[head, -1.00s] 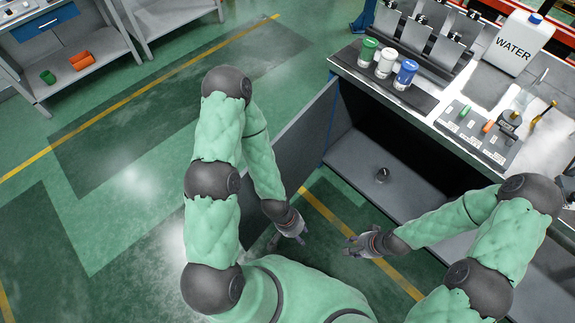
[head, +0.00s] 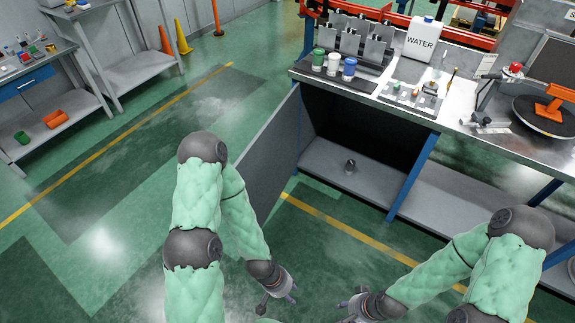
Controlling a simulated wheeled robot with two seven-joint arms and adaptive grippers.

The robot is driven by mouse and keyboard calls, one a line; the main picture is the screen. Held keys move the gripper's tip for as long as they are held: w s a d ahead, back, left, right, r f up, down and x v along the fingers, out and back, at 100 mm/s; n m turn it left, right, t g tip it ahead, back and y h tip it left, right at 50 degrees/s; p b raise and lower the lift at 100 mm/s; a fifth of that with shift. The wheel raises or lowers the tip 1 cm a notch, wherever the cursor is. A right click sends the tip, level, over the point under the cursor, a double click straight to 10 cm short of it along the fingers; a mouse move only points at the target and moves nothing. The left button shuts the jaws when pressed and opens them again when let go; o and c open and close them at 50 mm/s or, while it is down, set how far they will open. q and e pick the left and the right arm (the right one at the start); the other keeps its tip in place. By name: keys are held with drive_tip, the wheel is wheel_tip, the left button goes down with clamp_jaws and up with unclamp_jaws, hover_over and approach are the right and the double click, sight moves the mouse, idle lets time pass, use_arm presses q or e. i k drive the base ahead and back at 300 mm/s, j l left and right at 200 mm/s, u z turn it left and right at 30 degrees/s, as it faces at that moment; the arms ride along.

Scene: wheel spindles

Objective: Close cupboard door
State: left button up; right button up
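The grey cupboard door (head: 268,157) stands wide open, swung out from the left side of the cupboard (head: 370,175) under the workbench. The cupboard's dark inside shows, with a small dark metal part (head: 350,166) on its floor. My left gripper (head: 286,296) is low in front of the door, apart from it, with nothing seen in its fingers. My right gripper (head: 345,304) is to the right of it, over the floor, away from the cupboard. Its fingers look spread and empty.
The workbench top (head: 450,120) holds a water canister (head: 420,42), several bottles and an orange part on a round dark disc (head: 548,112). A shelf unit (head: 60,118) stands at the left. The green floor between the shelves and door is clear.

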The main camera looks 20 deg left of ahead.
sight(267, 165)
drive_tip(key=j+z, duration=1)
drive_tip(key=k+j, duration=0.1)
drive_tip(key=j, duration=0.4)
drive_tip(key=k+j, duration=0.1)
drive_tip(key=j, duration=0.4)
drive_tip(key=k+j, duration=0.1)
drive_tip(key=j, duration=0.85)
drive_tip(key=k+j, duration=0.15)
drive_tip(key=j, duration=0.35)
drive_tip(key=k+j, duration=0.1)
drive_tip(key=j, duration=0.4)
